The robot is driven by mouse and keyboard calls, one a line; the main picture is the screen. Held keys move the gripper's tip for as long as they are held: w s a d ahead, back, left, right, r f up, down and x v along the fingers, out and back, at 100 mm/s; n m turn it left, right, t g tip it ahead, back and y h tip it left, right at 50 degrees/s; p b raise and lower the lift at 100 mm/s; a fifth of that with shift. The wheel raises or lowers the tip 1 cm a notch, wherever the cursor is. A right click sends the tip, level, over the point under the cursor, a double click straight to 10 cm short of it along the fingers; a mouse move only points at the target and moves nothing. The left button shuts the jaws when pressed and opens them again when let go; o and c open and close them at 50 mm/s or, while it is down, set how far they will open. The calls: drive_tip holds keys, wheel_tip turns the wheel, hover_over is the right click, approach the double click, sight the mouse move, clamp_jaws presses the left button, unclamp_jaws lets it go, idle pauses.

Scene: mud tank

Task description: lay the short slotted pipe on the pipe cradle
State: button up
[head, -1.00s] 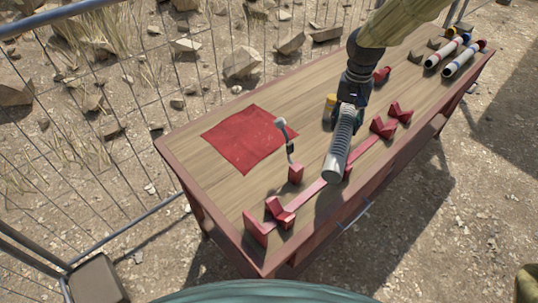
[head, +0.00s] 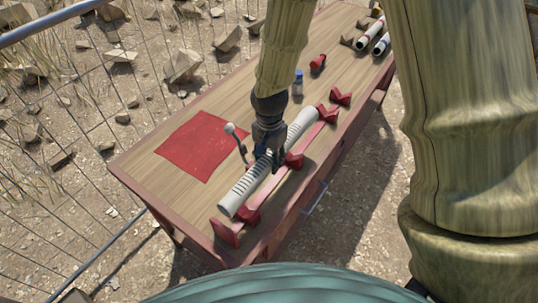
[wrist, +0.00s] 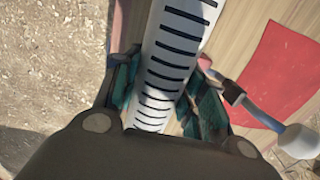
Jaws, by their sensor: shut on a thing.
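The short slotted pipe (head: 243,190) is pale grey-white with dark cross slots. It also shows in the wrist view (wrist: 178,45), running between the fingers. My gripper (head: 270,158) is shut on the pipe near its middle; its teal-lined fingers (wrist: 160,92) lie on either side of it. The red pipe cradle (head: 270,190), a long bar with V-shaped blocks, runs along the table's near edge. The pipe lies roughly parallel to the cradle, over its left side in the head view, and hides part of it. I cannot tell whether the pipe touches the blocks.
A white-knobbed lever (head: 231,129) stands close to the left of my gripper, also in the wrist view (wrist: 299,141). A red mat (head: 200,145) lies beyond it. A blue-capped bottle (head: 298,83), a red spool (head: 318,62) and banded white pipes (head: 381,44) are farther along the table.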

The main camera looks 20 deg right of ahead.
wheel_tip(320, 180, down, 7)
drive_tip(key=b, duration=0.5)
drive_tip(key=shift+f+b, duration=0.15)
drive_tip(key=shift+b, duration=0.15)
drive_tip(key=shift+f, duration=0.45)
drive_tip(key=shift+s+a, duration=0.15)
drive_tip(key=shift+a, duration=0.1)
drive_tip(key=shift+f, duration=0.45)
idle(0.5)
drive_tip(key=o, duration=1.3)
drive_tip(key=shift+d, duration=0.1)
